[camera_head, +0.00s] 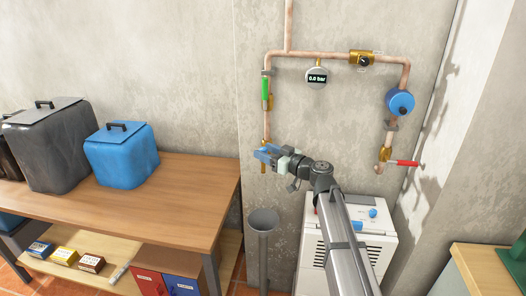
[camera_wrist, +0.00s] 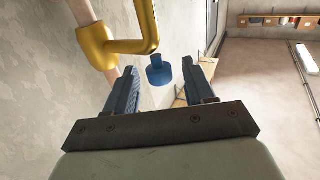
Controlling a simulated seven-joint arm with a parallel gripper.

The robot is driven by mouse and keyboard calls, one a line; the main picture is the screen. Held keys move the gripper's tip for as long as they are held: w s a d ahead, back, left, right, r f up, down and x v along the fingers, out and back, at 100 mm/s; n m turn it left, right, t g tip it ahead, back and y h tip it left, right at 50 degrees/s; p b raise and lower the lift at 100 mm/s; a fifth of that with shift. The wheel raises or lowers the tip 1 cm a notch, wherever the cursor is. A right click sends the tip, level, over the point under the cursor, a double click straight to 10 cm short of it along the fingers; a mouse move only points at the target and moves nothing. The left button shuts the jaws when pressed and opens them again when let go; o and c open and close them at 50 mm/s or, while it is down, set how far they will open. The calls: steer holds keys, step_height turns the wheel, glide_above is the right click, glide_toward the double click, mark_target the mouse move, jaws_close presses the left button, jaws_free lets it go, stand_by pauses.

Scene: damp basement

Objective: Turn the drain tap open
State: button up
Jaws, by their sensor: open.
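A brass tap with a bent spout sits low on the left copper pipe; its brass body (camera_wrist: 95,46) shows large in the wrist view, and its lower end (camera_head: 263,169) peeks out below my gripper in the head view. A small blue knob (camera_wrist: 160,74) with a short stem shows beside the brass part; their joint is not clearly visible. My gripper (camera_head: 265,153) is at this tap, with its blue fingers open. In the wrist view the fingers (camera_wrist: 161,84) stand on either side of the knob, with visible gaps. The gripper hides most of the tap in the head view.
A green-handled valve (camera_head: 265,90) is above on the same pipe. A gauge (camera_head: 317,77) reads 0.0 bar. A red-lever tap (camera_head: 402,162) ends the right pipe, below a blue round device (camera_head: 400,102). A grey standpipe (camera_head: 263,222) stands below; a wooden bench (camera_head: 180,190) is left.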

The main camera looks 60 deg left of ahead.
steer(key=shift+x, duration=0.9)
steer(key=shift+c, duration=0.3)
steer(key=c, duration=0.9)
